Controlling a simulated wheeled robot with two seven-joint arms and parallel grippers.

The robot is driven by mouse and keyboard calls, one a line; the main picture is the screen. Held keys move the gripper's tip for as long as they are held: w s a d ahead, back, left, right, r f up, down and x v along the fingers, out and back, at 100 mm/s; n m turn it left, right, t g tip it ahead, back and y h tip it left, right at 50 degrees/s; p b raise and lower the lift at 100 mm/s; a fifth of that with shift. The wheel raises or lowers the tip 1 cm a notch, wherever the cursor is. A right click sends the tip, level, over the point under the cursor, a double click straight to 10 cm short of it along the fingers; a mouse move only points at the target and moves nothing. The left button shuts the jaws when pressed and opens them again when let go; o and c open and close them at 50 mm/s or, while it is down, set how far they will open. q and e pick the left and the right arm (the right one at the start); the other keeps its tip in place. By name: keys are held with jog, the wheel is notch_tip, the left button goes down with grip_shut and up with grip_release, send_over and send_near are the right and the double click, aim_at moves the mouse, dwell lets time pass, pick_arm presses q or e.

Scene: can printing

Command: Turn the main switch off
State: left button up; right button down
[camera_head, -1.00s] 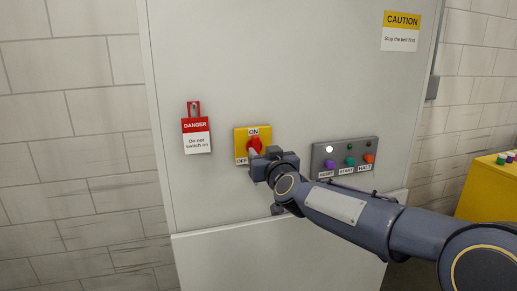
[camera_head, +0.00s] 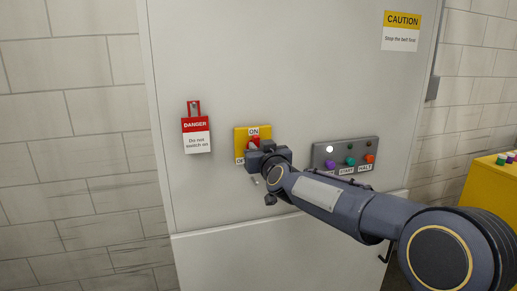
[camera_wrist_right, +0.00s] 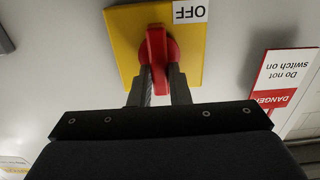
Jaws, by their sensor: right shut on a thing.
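The main switch is a red rotary handle (camera_head: 254,141) on a yellow plate (camera_head: 239,137), fixed to the grey cabinet door. The plate has an ON label (camera_head: 254,131) at the top and an OFF label at the lower left, partly covered by my gripper. My right gripper (camera_head: 256,149) is at the switch, coming from below right. In the right wrist view, which looks upside down, the red handle (camera_wrist_right: 157,48) stands upright between the two fingers (camera_wrist_right: 158,78). The OFF label (camera_wrist_right: 190,11) is beside it at the top. My left gripper is not in view.
A red and white danger tag (camera_head: 196,135) hangs left of the switch. A grey button panel (camera_head: 345,155) is close on the right, its lower left partly covered by my arm. A caution sign (camera_head: 401,31) is higher up. A yellow box (camera_head: 490,190) stands far right.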

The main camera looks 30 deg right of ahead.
jog(key=shift+m, duration=0.3)
jog(key=m+b, duration=0.2)
jog(key=m, duration=0.3)
jog(key=f+m+b, duration=0.1)
jog(key=m, duration=0.5)
jog(key=d+m+b, duration=0.1)
jog(key=m+b, duration=0.1)
jog(key=m, duration=0.4)
jog(key=shift+s+f+b, duration=0.1)
jog(key=shift+f+b, duration=0.05)
jog(key=shift+b, duration=0.2)
dwell(0.4)
jog(key=c, duration=1.4)
grip_release()
jog(key=shift+o, duration=0.2)
jog(key=shift+s, duration=0.1)
